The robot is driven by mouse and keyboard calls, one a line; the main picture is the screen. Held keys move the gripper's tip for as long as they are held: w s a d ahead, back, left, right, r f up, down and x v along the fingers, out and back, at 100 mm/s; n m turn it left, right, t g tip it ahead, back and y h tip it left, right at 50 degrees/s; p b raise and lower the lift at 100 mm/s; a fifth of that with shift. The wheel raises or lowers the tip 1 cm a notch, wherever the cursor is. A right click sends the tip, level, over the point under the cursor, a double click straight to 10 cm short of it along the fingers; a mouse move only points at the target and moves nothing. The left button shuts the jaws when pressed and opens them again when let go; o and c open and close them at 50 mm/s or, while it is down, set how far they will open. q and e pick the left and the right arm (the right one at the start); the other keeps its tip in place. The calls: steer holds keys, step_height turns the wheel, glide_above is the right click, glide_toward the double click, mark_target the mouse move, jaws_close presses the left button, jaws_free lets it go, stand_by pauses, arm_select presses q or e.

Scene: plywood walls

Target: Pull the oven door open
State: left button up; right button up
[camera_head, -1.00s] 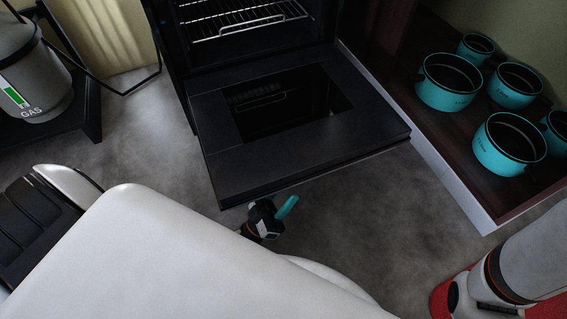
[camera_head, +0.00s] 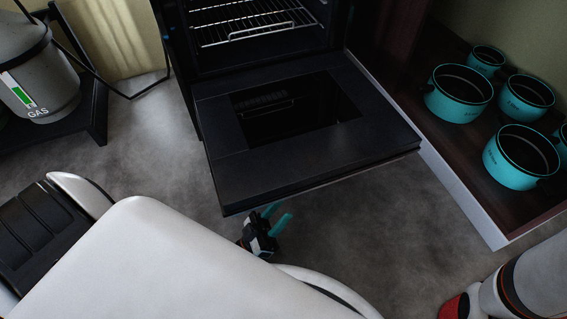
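The black oven door (camera_head: 310,172) is folded down and lies roughly flat, with a dark window in its middle. Behind it the oven cavity is open and a wire rack (camera_head: 255,22) shows inside. My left gripper (camera_head: 272,217) is just below the door's front edge, near its left corner. Its two teal fingers stand apart with nothing seen between them. I cannot tell whether a finger touches the door's edge. My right arm shows at the bottom right, but its gripper is not visible.
Several teal pots (camera_head: 459,93) stand on the brown shelf (camera_head: 478,185) right of the oven. A grey gas cylinder (camera_head: 40,85) stands in a black frame at the upper left. Grey floor (camera_head: 390,235) is clear in front of the door.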

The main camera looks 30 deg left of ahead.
arm_select(q)
steer(key=shift+a, duration=0.15)
steer(key=s+a, duration=0.5)
steer(key=s, duration=0.1)
steer(key=shift+s+p, duration=0.3)
steer(key=shift+s, duration=0.05)
stand_by(0.3)
stand_by(0.5)
